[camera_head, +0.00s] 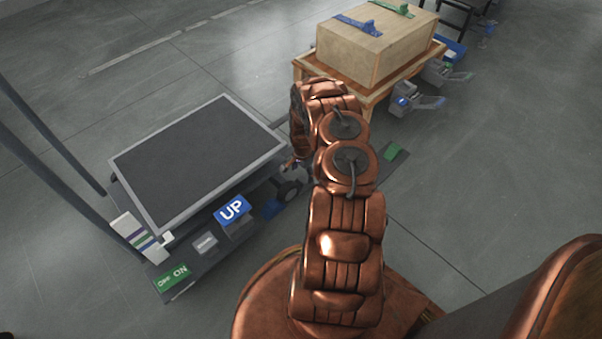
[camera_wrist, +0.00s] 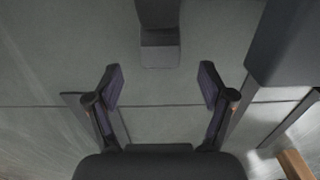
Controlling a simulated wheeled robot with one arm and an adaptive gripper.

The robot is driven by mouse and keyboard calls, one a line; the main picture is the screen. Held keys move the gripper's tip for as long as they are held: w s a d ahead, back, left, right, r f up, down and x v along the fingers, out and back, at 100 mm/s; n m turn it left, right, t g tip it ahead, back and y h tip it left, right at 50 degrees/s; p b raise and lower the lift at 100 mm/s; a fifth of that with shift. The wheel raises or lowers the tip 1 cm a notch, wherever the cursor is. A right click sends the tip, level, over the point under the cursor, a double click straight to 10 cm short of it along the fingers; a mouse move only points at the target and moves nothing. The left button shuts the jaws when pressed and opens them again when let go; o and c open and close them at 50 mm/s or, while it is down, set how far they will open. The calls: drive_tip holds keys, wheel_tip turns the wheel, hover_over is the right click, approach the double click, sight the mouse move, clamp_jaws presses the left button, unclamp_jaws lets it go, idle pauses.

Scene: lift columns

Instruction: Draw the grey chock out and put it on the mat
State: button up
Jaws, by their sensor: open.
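In the wrist view, a dark grey block with a paler sloping lower face (camera_wrist: 160,38) lies ahead of the fingers at the top edge; it looks like the grey chock, and its far end is cut off. My gripper (camera_wrist: 160,82) is open and empty, its two fingers apart, with bare floor between them and the block beyond their tips. In the head view my arm hides the chock, and the gripper is mostly hidden behind it.
A lift platform (camera_head: 196,150) with a dark top stands at left, with a blue UP sign (camera_head: 232,209) and a green OFF/ON panel (camera_head: 172,277). A wooden crate (camera_head: 375,48) sits on a low table behind my arm. Open floor lies at right.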

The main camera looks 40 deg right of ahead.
sight(303, 179)
drive_tip(key=shift+d+f, duration=0.15)
drive_tip(key=shift+f+b, duration=1.4)
drive_tip(key=shift+f, duration=2.4)
drive_tip(key=c, duration=1.5)
